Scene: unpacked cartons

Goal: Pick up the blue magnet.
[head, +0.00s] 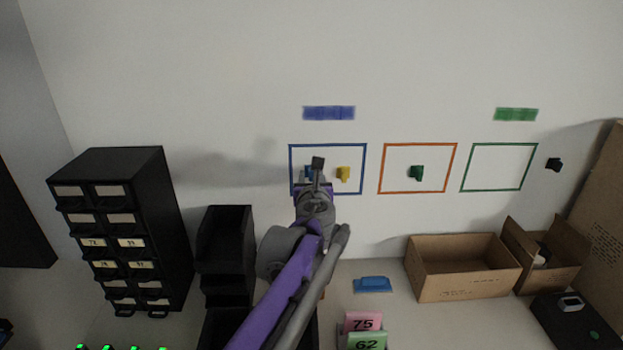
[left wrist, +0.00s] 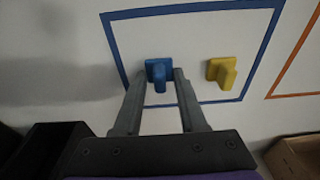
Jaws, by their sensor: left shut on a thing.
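The blue magnet (left wrist: 159,74) is on the white wall, inside the lower left part of the blue outlined frame (left wrist: 193,8). In the head view the magnet (head: 308,173) shows only as a small piece beside my gripper, which hides the rest. My left gripper (head: 317,163) reaches up to the wall. In the left wrist view its two fingers (left wrist: 162,73) stand on either side of the magnet and are shut on it. The magnet appears to be still against the wall. My right gripper is in neither view.
A yellow magnet (head: 343,174) sits close right of the blue one. A green magnet (head: 416,173) is inside the orange frame (head: 418,144); a black one (head: 553,164) is farther right. Open cartons (head: 462,283), black drawers (head: 120,165) and black bins (head: 226,240) stand below.

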